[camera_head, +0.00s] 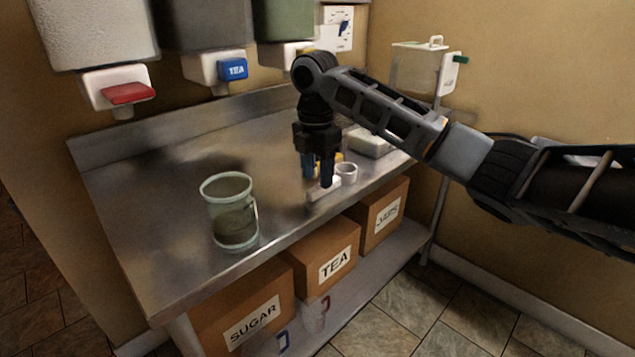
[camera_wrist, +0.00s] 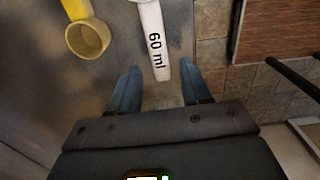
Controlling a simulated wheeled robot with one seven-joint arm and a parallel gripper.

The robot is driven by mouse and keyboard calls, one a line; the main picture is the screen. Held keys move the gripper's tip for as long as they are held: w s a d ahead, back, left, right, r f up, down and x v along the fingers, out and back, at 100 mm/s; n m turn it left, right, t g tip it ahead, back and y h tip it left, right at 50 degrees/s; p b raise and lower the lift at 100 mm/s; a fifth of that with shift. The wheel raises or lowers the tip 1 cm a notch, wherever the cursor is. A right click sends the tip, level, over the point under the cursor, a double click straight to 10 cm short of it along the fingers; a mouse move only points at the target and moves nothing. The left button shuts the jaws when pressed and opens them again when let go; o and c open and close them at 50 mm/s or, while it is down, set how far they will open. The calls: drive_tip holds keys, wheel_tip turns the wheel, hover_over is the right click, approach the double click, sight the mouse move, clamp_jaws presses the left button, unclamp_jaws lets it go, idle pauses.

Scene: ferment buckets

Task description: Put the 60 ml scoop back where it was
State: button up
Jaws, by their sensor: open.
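In the head view, the scoop's cup (camera_head: 347,170) is right of my gripper (camera_head: 318,178). My gripper points down, open and empty, low over the bench. In the wrist view, the handle's end reaches between the two blue fingertips (camera_wrist: 160,72), with a gap on both sides. Whether the fingers touch the bench is unclear. A yellow scoop (camera_wrist: 88,38) lies left of the white one.
A clear bucket (camera_head: 230,212) with murky contents stands at the bench's front left. Wall dispensers with red (camera_head: 128,93) and blue (camera_head: 233,69) taps hang above. A pale tray (camera_head: 370,143) sits behind. Boxes labelled sugar (camera_head: 245,310) and tea (camera_head: 328,258) are below.

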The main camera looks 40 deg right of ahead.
wheel_tip(320, 180, up, 9)
drive_tip(key=shift+p, duration=0.35)
drive_tip(key=shift+a, duration=0.1)
